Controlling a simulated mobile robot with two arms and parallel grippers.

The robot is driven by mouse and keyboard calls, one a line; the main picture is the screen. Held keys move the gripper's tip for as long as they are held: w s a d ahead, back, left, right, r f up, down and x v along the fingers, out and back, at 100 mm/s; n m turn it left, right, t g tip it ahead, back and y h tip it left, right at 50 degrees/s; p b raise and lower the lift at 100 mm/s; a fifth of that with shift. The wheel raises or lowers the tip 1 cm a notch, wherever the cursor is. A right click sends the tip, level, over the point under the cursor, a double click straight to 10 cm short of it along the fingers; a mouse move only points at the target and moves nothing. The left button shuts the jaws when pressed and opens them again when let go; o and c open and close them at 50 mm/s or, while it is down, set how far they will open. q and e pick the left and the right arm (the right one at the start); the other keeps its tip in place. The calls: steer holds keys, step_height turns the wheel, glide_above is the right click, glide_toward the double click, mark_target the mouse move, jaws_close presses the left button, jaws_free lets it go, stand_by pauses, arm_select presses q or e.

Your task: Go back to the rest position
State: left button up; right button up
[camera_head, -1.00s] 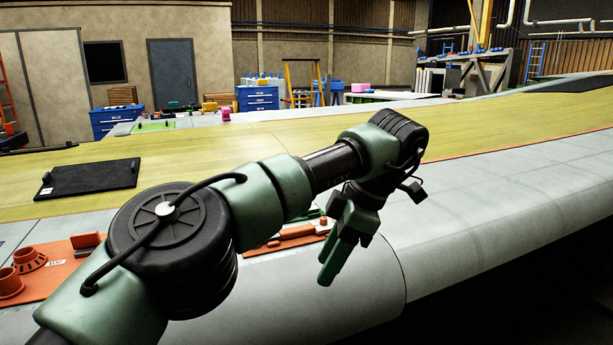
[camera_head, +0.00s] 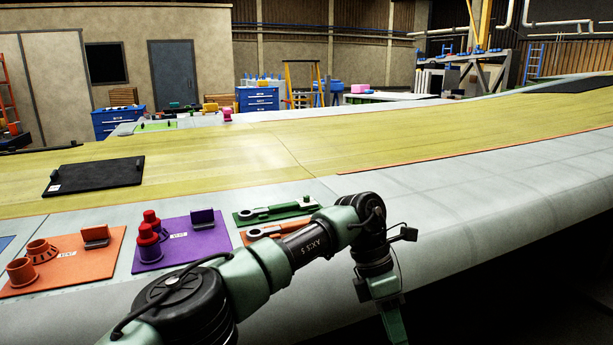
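My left arm comes in from the lower left and reaches right, past the front edge of the wing (camera_head: 480,170). Its gripper (camera_head: 392,322) hangs down from the wrist at the bottom of the view, over the dark area in front of the wing. The green finger part runs to the bottom edge, and the tips are cut off or overlapping, so I cannot tell whether it is open. I see nothing held in the part that shows. My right arm and gripper are out of view.
On the wing lie an orange mat (camera_head: 70,270) with orange cups, a purple mat (camera_head: 195,245) with red-capped parts, and a green tray (camera_head: 275,212) with a tool. An orange tray (camera_head: 262,233) is partly behind my arm. A black mat (camera_head: 95,175) lies farther back.

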arm_select(q)
steer(key=d+f+n+h, duration=0.7)
steer(key=d+n+h, duration=0.1)
steer(key=h, duration=0.3)
steer(key=w+a+f+n+t+h, duration=0.3)
steer(key=w+f+n+t, duration=0.35)
steer(key=n, duration=0.45)
steer(key=s+a+f+n+t+y, duration=0.2)
steer(key=a+f+n+t+y, duration=0.2)
steer(key=a+f+n, duration=0.7)
steer(key=s+a+f+n+t+y, duration=0.1)
steer(key=a+f+n+t+y, duration=0.45)
steer(key=f, duration=0.95)
steer(key=s+a+f+n+g+y, duration=0.55)
steer(key=s+a+f+n, duration=0.45)
steer(key=s+a+f, duration=0.85)
steer(key=s+a+f+n+g+y, duration=0.1)
steer(key=s+a+f, duration=0.1)
steer(key=s, duration=0.7)
steer(key=s+a+f+n+g, duration=0.2)
steer(key=s+a+f, duration=0.1)
steer(key=s, duration=0.7)
steer(key=s+a+f+n+g+y, duration=0.1)
steer(key=s+a, duration=0.3)
steer(key=s, duration=0.6)
steer(key=shift+a+f+n+g+y, duration=0.25)
steer(key=shift+f+n+g+y, duration=0.05)
steer(key=shift+f+n+g, duration=0.5)
